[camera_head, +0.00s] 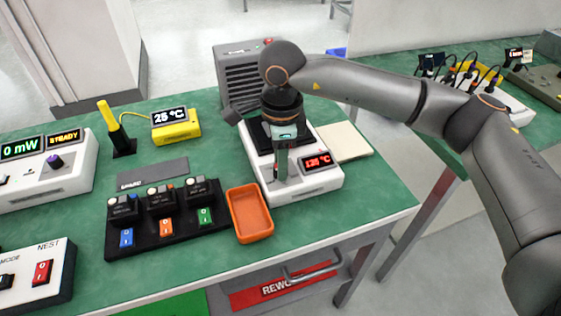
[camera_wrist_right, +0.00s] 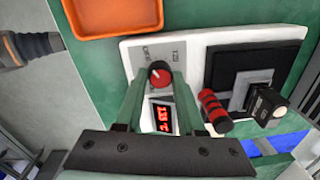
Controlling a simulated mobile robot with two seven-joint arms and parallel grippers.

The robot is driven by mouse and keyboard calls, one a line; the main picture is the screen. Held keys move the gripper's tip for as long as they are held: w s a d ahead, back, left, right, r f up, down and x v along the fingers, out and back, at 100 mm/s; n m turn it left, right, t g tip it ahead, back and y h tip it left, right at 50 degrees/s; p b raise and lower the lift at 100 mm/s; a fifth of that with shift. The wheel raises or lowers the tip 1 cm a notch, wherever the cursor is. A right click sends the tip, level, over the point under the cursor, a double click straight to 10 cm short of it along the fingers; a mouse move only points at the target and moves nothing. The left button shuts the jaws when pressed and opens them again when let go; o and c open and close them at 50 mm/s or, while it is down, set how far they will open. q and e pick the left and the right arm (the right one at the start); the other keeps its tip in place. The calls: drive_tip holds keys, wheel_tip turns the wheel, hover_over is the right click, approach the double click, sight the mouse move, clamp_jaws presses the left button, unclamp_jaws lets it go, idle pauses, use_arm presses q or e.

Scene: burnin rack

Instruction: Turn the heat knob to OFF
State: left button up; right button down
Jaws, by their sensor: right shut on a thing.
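The heat knob (camera_wrist_right: 160,77) is red with a pale pointer mark, on the white hot plate unit (camera_head: 312,190). In the right wrist view it sits between the fingertips of my right gripper (camera_wrist_right: 159,72), which is shut on it. In the head view my right gripper (camera_head: 281,172) reaches down to the unit's front panel and hides the knob. My left gripper is not in view.
An orange tray (camera_head: 262,236) stands just left of the unit. A black rack (camera_head: 160,245) with several switches is further left. A yellow thermometer box (camera_head: 176,129) reads 25 °C. A red-banded black handle (camera_wrist_right: 214,110) is close to my right fingers.

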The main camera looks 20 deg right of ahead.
idle(0.4)
drive_tip(key=c, duration=0.5)
unclamp_jaws()
drive_tip(key=r, duration=0.4)
drive_tip(key=r+p, duration=0.1)
drive_tip(key=r, duration=0.7)
drive_tip(key=shift+s+r, duration=0.25)
drive_tip(key=shift+s, duration=0.05)
